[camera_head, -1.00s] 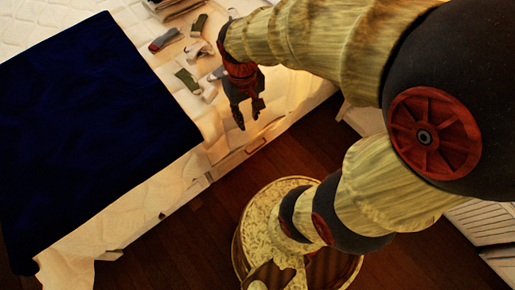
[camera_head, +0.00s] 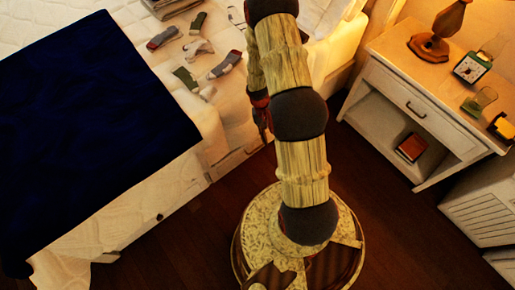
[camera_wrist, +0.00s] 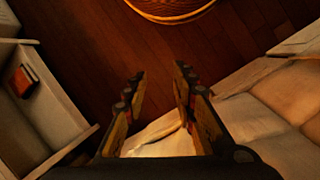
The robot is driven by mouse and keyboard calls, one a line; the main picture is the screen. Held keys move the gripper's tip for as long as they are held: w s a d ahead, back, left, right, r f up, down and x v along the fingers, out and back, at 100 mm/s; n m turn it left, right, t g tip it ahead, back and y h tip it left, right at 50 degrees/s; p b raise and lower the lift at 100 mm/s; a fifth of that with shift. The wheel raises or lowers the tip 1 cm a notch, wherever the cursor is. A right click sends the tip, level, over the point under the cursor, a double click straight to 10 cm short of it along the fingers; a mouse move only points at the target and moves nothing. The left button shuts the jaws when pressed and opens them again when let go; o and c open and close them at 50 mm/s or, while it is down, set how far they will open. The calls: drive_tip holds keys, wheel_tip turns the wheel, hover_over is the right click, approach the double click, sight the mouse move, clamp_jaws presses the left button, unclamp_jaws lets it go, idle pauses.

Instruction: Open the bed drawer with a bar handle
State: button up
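The bed drawer (camera_head: 228,164) is a pale panel low in the side of the bed, near the head end. Its bar handle (camera_head: 254,147) shows only faintly beside my arm in the head view. My gripper (camera_head: 263,122) is close above the handle, mostly hidden behind my arm. In the wrist view my gripper (camera_wrist: 160,88) has its two fingers spread apart with nothing between the tips. A pale surface with a thin curved bar (camera_wrist: 160,138) shows between the finger bases; it looks like the drawer handle. I cannot tell any contact.
A dark blue blanket (camera_head: 85,125) and several socks (camera_head: 225,65) lie on the bed. A white nightstand (camera_head: 375,85) stands at the right, with a lamp (camera_head: 440,38), a clock (camera_head: 472,67) and a red book (camera_head: 411,147). Wooden floor (camera_head: 205,235) is clear beside the bed.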

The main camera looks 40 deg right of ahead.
wheel_tip(320, 180, down, 23)
drive_tip(key=s+d+m+t, duration=0.1)
drive_tip(key=m, duration=0.3)
drive_tip(key=w+d+f+m+t, duration=0.25)
drive_tip(key=w+m+t, duration=0.3)
drive_tip(key=w, duration=0.65)
drive_tip(key=shift+m+g, duration=0.35)
drive_tip(key=shift+m, duration=0.2)
drive_tip(key=shift+w+a+f+b, duration=0.1)
drive_tip(key=shift+w+f+b, duration=0.2)
drive_tip(key=shift+f+b, duration=0.75)
drive_tip(key=shift+w+a+f+b, duration=0.1)
drive_tip(key=shift+w+f+b, duration=0.25)
drive_tip(key=shift+f, duration=1.25)
drive_tip(key=shift+w+a+f+b, duration=0.1)
drive_tip(key=shift+w+f+b, duration=0.15)
drive_tip(key=shift+f+b, duration=0.8)
drive_tip(key=shift+f+p, duration=0.25)
drive_tip(key=shift+p, duration=0.1)
drive_tip(key=c, duration=0.4)
clamp_jaws()
